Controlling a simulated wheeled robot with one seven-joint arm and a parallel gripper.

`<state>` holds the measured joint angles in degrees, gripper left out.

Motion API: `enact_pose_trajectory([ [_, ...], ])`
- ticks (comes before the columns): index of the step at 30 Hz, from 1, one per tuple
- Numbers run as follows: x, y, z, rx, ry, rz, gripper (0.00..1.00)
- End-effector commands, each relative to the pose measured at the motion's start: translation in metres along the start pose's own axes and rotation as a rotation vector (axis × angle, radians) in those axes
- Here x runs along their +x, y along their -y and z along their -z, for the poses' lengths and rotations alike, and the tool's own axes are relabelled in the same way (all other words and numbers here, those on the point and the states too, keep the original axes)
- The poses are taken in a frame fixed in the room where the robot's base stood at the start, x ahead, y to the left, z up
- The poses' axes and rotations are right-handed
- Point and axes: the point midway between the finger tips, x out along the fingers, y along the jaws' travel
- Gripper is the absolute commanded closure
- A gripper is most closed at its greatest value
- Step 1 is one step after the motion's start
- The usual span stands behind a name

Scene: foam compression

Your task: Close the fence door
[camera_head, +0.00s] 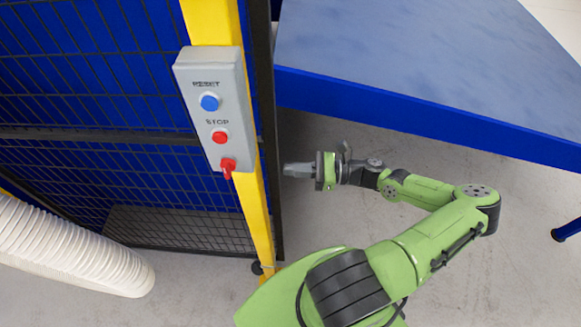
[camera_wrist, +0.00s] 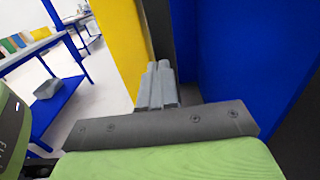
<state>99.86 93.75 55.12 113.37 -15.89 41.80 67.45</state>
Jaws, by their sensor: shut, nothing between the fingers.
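A dark-framed mesh fence panel (camera_head: 85,75) stands on the left. A black upright frame edge (camera_head: 268,130), seen nearly edge-on, runs just right of the yellow post (camera_head: 258,215); I cannot tell for sure whether it belongs to the door. My gripper (camera_head: 286,170) is shut and empty, its fingertips close to the right side of this black edge; contact is unclear. In the wrist view my gripper's grey fingers (camera_wrist: 158,68) are together, pointing at the dark edge (camera_wrist: 160,35) between the yellow post (camera_wrist: 122,45) and a blue surface (camera_wrist: 225,50).
A grey control box (camera_head: 215,110) with blue and red buttons and a red key-like switch is on the yellow post. A blue table (camera_head: 420,60) stands at upper right. A white ribbed hose (camera_head: 70,250) lies lower left. Grey floor is free below the table.

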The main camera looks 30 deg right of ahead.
Motion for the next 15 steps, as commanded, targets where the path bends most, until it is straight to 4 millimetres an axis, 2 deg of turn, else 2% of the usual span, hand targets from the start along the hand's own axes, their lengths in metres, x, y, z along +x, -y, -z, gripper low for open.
enact_pose_trajectory([
  [3, 0.009, 0.0, 0.0, 0.001, -0.001, 0.0, 1.0],
  [13, 0.011, 0.0, 0.0, 0.0, -0.001, 0.0, 1.0],
  [15, 0.017, 0.0, -0.001, 0.001, -0.001, -0.002, 1.0],
])
